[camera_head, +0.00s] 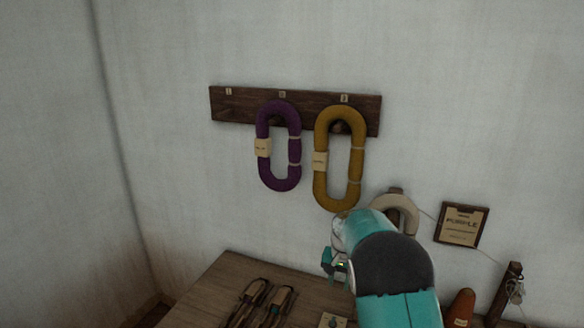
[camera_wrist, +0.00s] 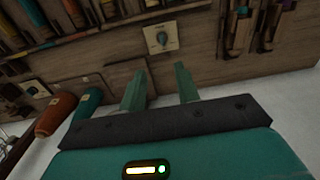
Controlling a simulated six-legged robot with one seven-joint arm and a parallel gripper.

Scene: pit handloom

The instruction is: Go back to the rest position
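My gripper (camera_wrist: 160,92) shows in the wrist view with its two green fingers apart and nothing between them. It is over the wooden bench (camera_wrist: 199,60), near a small plate with a dark knob (camera_wrist: 160,39). In the head view my gripper (camera_head: 333,264) is partly hidden by my teal and black arm, in front of the wall and above the bench (camera_head: 215,285). A purple yarn hank (camera_head: 294,150) and a mustard yarn hank (camera_head: 355,160) hang on the dark peg board (camera_head: 240,105), above and left of my arm.
A pale hank (camera_head: 406,208) hangs behind my arm. A framed card (camera_head: 461,225) is on the wall at right. A brown cone (camera_head: 461,308) and a wooden post (camera_head: 503,292) stand at lower right. Dark-handled tools (camera_head: 262,303) lie on the bench. The left wall is bare.

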